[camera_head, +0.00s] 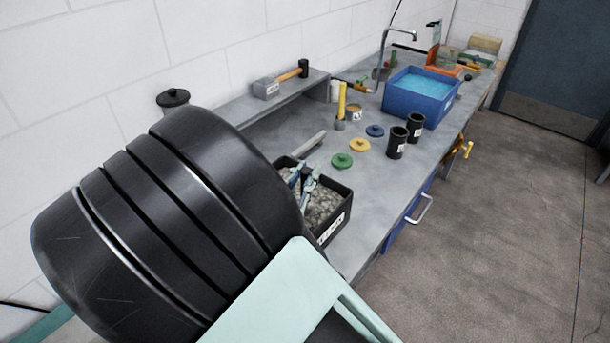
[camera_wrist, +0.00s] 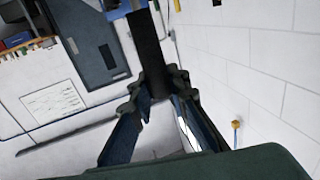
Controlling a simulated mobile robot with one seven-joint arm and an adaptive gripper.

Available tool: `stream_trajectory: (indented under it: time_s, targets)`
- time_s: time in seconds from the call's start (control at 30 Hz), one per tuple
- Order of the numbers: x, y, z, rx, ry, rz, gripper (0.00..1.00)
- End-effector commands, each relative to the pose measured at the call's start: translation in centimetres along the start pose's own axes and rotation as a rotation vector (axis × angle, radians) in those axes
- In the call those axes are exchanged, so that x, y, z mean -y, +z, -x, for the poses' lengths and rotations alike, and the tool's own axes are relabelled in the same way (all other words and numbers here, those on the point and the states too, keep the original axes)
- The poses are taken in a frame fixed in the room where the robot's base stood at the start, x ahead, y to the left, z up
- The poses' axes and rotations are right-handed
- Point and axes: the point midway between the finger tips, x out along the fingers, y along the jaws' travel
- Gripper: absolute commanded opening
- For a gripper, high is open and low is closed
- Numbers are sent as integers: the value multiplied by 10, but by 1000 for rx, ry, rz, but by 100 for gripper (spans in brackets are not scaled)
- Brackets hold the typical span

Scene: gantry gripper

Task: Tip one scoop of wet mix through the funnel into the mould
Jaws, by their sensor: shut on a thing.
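My gripper (camera_head: 305,178) shows past my dark arm link in the head view, over a black bin (camera_head: 344,215) of grey, gravelly mix (camera_head: 322,203). Its fingers also show in the wrist view (camera_wrist: 158,112). They are shut on a dark bar (camera_wrist: 150,50) that runs forward from between them. Its far end is unclear, and I cannot tell whether it is the scoop. Two black labelled cups (camera_head: 398,143) (camera_head: 415,126) stand upright on the bench. I cannot tell which, if either, is the mould. I cannot make out a funnel.
Green (camera_head: 342,160), yellow (camera_head: 359,144) and blue (camera_head: 375,131) lids lie on the grey bench (camera_head: 325,133). A grey bar-like piece (camera_head: 309,145) lies near the bin. A blue water tub (camera_head: 412,108) and tap (camera_head: 384,50) are farther back. A mallet (camera_head: 302,69) lies on a raised shelf.

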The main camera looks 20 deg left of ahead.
Motion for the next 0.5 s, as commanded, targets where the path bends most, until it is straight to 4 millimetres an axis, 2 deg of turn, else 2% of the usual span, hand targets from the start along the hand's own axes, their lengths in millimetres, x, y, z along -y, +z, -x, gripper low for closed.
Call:
stream_trajectory:
  time_s: [0.03,0.5]
  targets:
    - [0,-9,0,-1,0,-1,0]
    - [0,-51,0,-2,2,-1,0]
